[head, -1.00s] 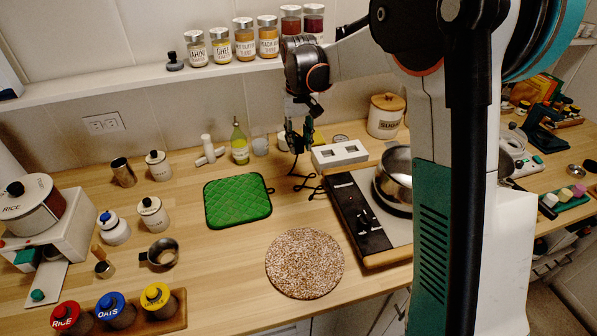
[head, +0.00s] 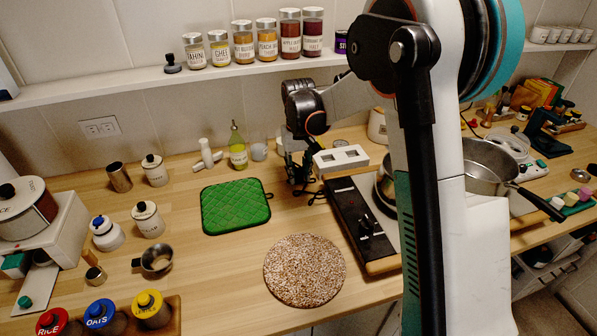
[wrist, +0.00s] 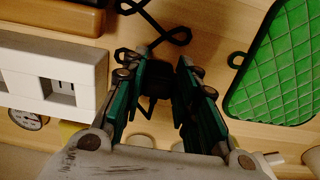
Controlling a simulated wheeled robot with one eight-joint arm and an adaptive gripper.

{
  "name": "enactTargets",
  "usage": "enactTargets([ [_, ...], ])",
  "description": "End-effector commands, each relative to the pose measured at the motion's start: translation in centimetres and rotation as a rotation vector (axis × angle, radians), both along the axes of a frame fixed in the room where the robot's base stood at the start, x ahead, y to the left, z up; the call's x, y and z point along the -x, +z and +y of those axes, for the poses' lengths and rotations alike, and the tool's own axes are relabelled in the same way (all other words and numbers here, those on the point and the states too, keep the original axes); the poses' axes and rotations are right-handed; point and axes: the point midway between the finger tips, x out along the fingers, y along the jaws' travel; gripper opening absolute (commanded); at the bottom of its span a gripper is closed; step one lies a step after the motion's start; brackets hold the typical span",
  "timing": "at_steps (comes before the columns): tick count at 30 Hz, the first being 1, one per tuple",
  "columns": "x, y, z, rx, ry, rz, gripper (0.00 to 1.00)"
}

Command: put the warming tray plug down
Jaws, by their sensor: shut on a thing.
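My gripper (head: 298,178) is low over the counter at the back, left of the white socket block (head: 341,158). In the wrist view my gripper (wrist: 160,80) is shut on the dark warming tray plug (wrist: 154,80), which is partly hidden between the green fingers. Its black cord (wrist: 178,36) loops away over the wood. The warming tray (head: 358,222), with a black front panel and wooden edge, stands right of the gripper. The socket block also shows in the wrist view (wrist: 28,88), apart from the fingers. I cannot tell whether the plug touches the counter.
A green quilted mat (head: 236,206) lies left of my gripper. A round speckled mat (head: 304,270) lies in front. An oil bottle (head: 237,150) and a small cup (head: 259,152) stand at the back. Bare counter lies between the two mats. A shelf of jars (head: 243,45) runs above.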

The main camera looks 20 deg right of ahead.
Motion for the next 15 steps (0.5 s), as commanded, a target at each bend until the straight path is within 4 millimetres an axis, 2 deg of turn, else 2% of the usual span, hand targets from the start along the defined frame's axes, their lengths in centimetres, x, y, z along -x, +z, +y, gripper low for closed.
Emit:
enactTargets([
  [4, -0.01, -0.35, 0.0, 0.0, 0.0, 0.0, 0.04],
  [5, -0.01, -0.32, 0.0, 0.0, 0.0, 0.0, 0.32],
  [7, -0.01, -0.26, 0.0, 0.0, 0.0, 0.0, 0.47],
  [15, 0.0, -0.24, 0.0, 0.0, 0.0, 0.0, 0.47],
])
